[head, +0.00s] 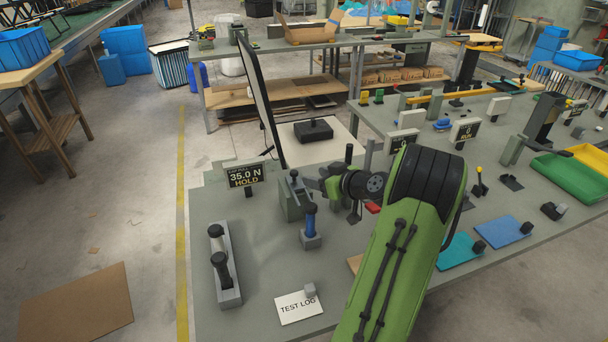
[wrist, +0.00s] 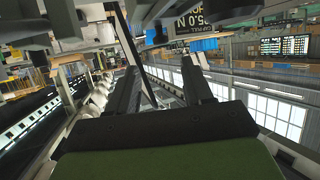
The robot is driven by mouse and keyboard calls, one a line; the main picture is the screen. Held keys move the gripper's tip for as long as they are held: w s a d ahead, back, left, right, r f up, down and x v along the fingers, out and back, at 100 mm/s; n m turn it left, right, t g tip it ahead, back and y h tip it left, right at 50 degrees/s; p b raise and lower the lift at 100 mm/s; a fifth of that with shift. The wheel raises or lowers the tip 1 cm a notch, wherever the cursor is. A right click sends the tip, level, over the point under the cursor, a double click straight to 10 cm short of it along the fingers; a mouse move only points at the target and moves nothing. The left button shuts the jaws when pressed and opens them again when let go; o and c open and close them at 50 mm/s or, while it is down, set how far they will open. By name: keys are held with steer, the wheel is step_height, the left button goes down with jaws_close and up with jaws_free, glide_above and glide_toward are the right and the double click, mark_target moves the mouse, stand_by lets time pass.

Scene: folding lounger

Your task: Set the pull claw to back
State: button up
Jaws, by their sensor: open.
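I cannot tell for sure which part is the pull claw. A grey block fixture with a dark lever on top (head: 293,196) stands on the bench, left of my gripper (head: 322,185). A blue-handled upright tool (head: 310,222) on a grey base stands just in front of it. My gripper reaches left at the end of the green arm, close to the grey fixture; contact is not clear. In the wrist view my gripper (wrist: 163,82) shows two dark fingers spread apart with nothing visibly held between them. The display (head: 245,175) reads 35.0 N HOLD.
A grey rail with two black knobs (head: 224,266) stands at the bench's left. A TEST LOG sheet (head: 299,307) lies at the front. A tall dark panel (head: 259,95) rises behind. Blue mats (head: 503,230) and a green tray (head: 572,179) are at the right.

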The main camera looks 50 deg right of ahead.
steer(key=v, duration=0.6)
steer(key=shift+s+r, duration=0.2)
steer(key=shift+s, duration=0.2)
